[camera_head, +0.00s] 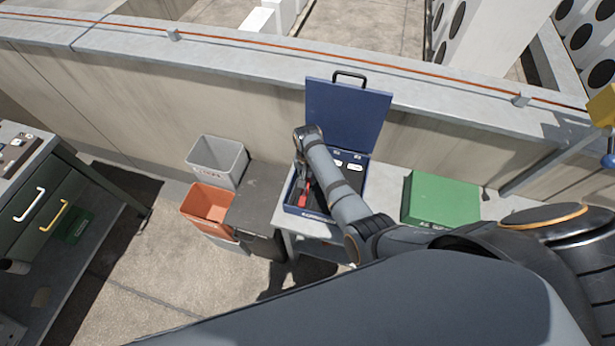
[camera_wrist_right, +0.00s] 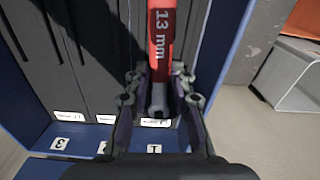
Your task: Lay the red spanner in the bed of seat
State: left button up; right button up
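The red spanner (camera_wrist_right: 161,40), marked "13 mm", lies along the rightmost long slot of the toolbox in the wrist view. Only a bit of red (camera_head: 303,198) shows in the head view. My right gripper (camera_wrist_right: 160,84) is down at the open blue toolbox (camera_head: 375,110), its fingers closed around the spanner's near end. Whether the spanner rests on the slot's floor or hangs just above it I cannot tell. Numbered labels 1, 2 and 3 (camera_wrist_right: 60,143) mark the near blue rim. My arm hides much of the box in the head view. My left gripper is out of view.
A green box (camera_head: 440,200) stands right of the toolbox on the bench. Left of the bench are a dark cabinet (camera_head: 262,205), an orange bin (camera_head: 206,205) and a grey bin (camera_head: 216,160). A parapet wall (camera_head: 240,95) runs behind. A drawer unit (camera_head: 40,200) stands far left.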

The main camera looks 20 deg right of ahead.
jog(key=o, duration=0.4)
jog(key=shift+f, duration=0.1)
notch_tip(320, 180, up, 12)
dwell(0.5)
